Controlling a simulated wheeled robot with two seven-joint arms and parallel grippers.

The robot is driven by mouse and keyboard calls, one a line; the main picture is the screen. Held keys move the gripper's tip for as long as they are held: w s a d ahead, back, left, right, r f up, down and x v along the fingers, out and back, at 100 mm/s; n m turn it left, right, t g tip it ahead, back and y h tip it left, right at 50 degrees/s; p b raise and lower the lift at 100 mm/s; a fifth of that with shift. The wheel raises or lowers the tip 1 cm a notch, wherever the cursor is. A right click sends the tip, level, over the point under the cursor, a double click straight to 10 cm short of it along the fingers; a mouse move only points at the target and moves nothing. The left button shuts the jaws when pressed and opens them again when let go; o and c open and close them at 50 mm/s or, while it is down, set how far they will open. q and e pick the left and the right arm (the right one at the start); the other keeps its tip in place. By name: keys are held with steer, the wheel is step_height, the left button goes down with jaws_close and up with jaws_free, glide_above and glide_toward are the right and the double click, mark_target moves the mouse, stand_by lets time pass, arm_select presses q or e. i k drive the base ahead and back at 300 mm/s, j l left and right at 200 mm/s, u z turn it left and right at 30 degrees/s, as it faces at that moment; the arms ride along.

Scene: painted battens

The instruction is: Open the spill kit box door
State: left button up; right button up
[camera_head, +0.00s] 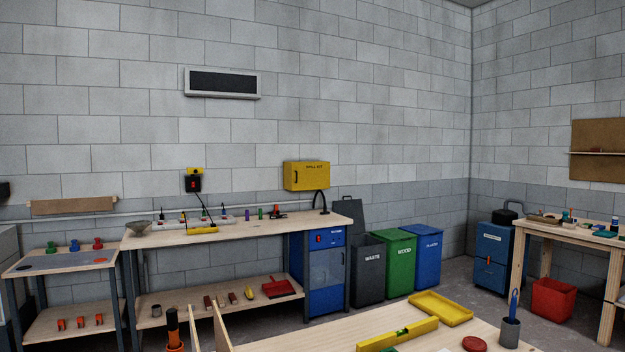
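The yellow spill kit box (307,176) hangs on the block wall in the middle distance, above the right end of a long workbench. Its front door (312,177) looks shut, with dark lettering at the top and a dark handle (296,177) on the left side. A dark curved lamp or hose shape stands just below the box. Neither of my grippers is in view.
The long workbench (270,226) with several tools stands below the box. Waste (367,270), wood (399,264) and blue (427,258) bins stand to its right. A near table (290,340) with a yellow level and tray fills the foreground.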

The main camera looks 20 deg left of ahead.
mark_target(305, 174)
steer(key=u, duration=0.8)
steer(key=j+u, duration=0.25)
steer(key=j, duration=0.15)
steer(key=i+j+u, duration=0.35)
steer(key=j+u, duration=0.15)
steer(key=j, duration=0.25)
steer(key=i+j+u, duration=0.2)
steer(key=j, duration=0.15)
steer(key=i+j+u, duration=0.25)
steer(key=i+j, duration=0.1)
steer(key=i, duration=0.35)
steer(key=i+j, duration=0.15)
steer(key=i, duration=0.3)
steer(key=i+j+z, duration=0.1)
steer(key=i, duration=0.3)
steer(key=i+j, duration=0.15)
steer(key=i, duration=0.3)
steer(key=i+z, duration=0.3)
steer(key=i, duration=0.35)
steer(key=i+z, duration=0.3)
steer(key=i, duration=0.3)
steer(key=i+j+z, duration=0.25)
steer(key=i, duration=0.35)
steer(key=i+l+z, duration=0.25)
steer(key=z, duration=0.25)
steer(key=i+z, duration=0.95)
steer(key=i+j+z, duration=0.2)
steer(key=z, duration=0.3)
steer(key=i+j, duration=0.05)
steer(key=i, duration=0.05)
